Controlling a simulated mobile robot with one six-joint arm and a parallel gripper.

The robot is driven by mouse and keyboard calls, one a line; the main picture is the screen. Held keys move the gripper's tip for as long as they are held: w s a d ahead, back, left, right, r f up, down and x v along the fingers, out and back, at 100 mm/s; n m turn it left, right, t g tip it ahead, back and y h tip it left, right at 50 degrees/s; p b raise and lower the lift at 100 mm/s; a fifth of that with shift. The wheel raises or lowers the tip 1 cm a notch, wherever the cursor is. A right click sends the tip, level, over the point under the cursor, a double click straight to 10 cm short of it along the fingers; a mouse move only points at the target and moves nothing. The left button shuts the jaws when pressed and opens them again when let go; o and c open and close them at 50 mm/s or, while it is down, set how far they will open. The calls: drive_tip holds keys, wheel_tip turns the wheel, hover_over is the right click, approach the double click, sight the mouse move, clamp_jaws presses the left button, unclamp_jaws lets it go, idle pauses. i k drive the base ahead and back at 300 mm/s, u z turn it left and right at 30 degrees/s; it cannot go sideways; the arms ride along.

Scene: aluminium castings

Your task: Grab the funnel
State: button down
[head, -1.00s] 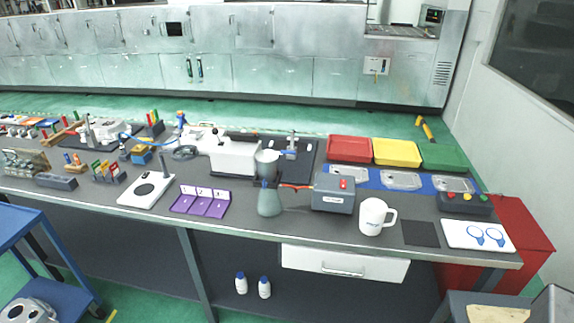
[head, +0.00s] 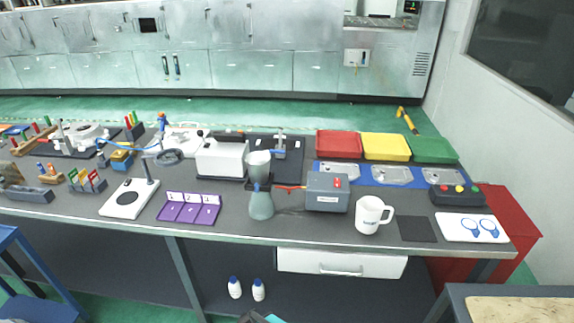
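The funnel (head: 259,163) looks like a pale, cup-like piece on top of a grey-green conical flask (head: 261,206). It stands upright near the middle of the long dark bench. A dark collar sits between the funnel and the flask, and a red hose runs from there to a grey box (head: 327,193) on the right. I cannot make out my gripper in the head view. A small dark and teal shape shows at the bottom edge and may be part of my arm; nothing touches the funnel.
A white boxy device (head: 221,158) stands behind-left of the funnel. A purple numbered holder (head: 190,208) is to its left and a white mug (head: 370,215) to its right. Red (head: 338,145), yellow and green trays are at the back right. A drawer (head: 340,263) hangs under the bench's front edge.

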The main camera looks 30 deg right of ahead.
sight(257, 163)
drive_tip(key=z, duration=0.6)
drive_tip(key=k, duration=1)
drive_tip(key=u, duration=0.05)
drive_tip(key=i, duration=0.95)
